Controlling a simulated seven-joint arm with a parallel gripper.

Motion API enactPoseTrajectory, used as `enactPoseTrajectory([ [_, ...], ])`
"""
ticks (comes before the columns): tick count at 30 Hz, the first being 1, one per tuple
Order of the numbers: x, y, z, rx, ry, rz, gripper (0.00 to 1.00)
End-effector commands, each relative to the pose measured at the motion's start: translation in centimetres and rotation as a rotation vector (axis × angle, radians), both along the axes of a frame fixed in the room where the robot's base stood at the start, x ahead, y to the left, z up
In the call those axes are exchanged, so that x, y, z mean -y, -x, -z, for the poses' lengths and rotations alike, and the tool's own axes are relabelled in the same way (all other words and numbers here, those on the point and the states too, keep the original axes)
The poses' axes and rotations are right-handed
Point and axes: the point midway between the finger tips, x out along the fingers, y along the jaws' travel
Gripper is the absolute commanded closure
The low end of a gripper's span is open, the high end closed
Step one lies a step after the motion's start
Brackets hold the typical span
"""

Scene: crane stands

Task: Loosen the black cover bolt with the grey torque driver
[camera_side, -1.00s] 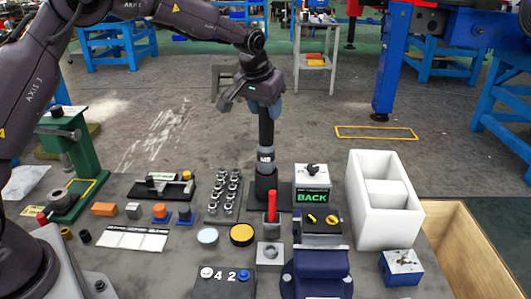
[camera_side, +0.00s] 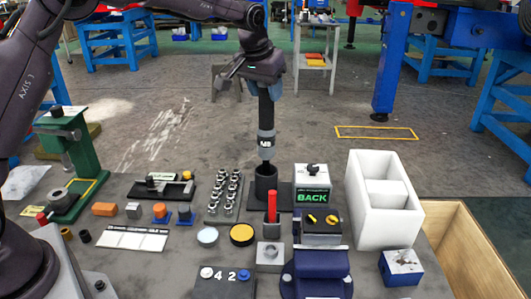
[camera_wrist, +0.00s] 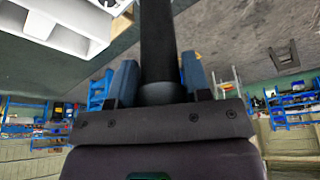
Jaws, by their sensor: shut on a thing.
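My gripper (camera_side: 268,86) is shut on the torque driver (camera_side: 266,108), which hangs upright with a dark shaft and a grey lettered collar near its lower end. The driver's tip is at or just above the mouth of a black cup-shaped holder (camera_side: 265,184); I cannot tell whether it is fully clear. In the wrist view the dark driver shaft (camera_wrist: 158,45) stands between my two blue-grey fingers. A dark bolt-like part (camera_side: 312,168) sits on the white box with the green BACK display, right of the holder. I cannot tell for sure whether it is the black cover bolt.
A rack of several metal sockets (camera_side: 225,196) stands left of the holder. A red-handled tool (camera_side: 272,207) stands upright before it. A blue vise (camera_side: 317,268) is at the front and a white open box (camera_side: 360,210) at the right. Open air surrounds the driver.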

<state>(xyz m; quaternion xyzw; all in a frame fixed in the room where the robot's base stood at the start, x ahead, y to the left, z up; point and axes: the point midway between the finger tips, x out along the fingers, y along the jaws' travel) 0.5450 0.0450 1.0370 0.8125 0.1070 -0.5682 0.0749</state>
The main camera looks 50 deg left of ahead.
Motion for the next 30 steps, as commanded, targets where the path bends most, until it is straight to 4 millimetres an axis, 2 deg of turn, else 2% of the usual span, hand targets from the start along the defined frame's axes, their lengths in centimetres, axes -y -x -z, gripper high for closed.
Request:
enactPoseTrajectory([
  [1, 0.0, -0.1, -0.6, 0.008, 0.000, 0.001, 0.97],
  [18, 0.0, -0.1, -2.9, 0.007, -0.001, 0.000, 0.97],
  [30, 0.0, -0.1, -3.3, 0.008, -0.001, 0.000, 0.97],
])
